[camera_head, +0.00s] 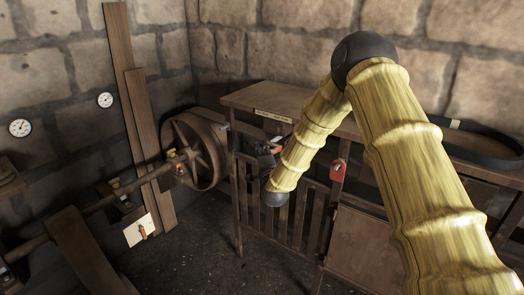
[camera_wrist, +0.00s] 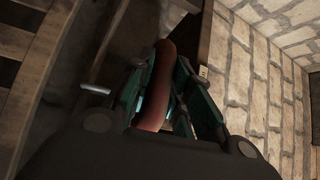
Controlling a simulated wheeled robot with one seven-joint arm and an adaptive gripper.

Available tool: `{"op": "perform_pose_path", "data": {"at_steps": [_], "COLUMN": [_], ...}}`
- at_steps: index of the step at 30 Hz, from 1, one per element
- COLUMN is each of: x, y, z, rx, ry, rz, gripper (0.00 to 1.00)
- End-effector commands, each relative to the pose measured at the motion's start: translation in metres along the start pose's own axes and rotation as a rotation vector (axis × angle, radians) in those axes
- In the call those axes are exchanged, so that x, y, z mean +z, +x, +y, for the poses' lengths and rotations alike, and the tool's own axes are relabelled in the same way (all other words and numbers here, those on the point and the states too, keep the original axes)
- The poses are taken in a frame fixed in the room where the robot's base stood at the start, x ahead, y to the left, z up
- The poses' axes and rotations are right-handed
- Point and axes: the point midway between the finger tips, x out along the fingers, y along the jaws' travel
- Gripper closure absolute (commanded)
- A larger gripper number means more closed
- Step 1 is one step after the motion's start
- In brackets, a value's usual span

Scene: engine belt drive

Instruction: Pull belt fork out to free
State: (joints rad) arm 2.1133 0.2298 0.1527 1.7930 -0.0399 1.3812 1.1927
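My gripper (camera_wrist: 166,72) has teal fingers on both sides of a reddish-brown rounded handle (camera_wrist: 154,96), which looks like the belt fork's handle. The fingers sit close against it and appear shut on it. In the head view my gripper (camera_head: 272,147) is small and dark, just right of the spoked wooden wheel (camera_head: 202,151), above the slatted wooden gate. My forearm partly covers that area. The rest of the fork and its contact with any belt are hidden or too dark to tell.
A slatted wooden gate (camera_head: 282,216) stands below my arm, with a red tag (camera_head: 338,170) at its right. A bench (camera_head: 246,98) runs along the wall, with a dark belt loop (camera_head: 467,143) at right. A shaft with orange-marked parts lies left of the wheel. Stone walls enclose the corner.

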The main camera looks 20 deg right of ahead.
Motion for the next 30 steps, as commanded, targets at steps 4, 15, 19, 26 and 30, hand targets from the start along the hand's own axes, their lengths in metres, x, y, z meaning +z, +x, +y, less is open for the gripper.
{"op": "perform_pose_path", "data": {"at_steps": [4, 15, 19, 26, 30], "x": [0.000, 0.039, 0.058, 0.070, 0.070], "y": [0.000, -0.039, -0.058, -0.070, -0.071], "z": [0.001, -0.006, -0.013, -0.018, -0.018], "rx": [0.001, 0.004, 0.003, 0.003, 0.004], "ry": [0.000, 0.003, 0.001, -0.001, -0.001], "rz": [0.000, -0.003, -0.002, -0.002, -0.003], "gripper": [1.00, 1.00, 1.00, 1.00, 1.00]}}
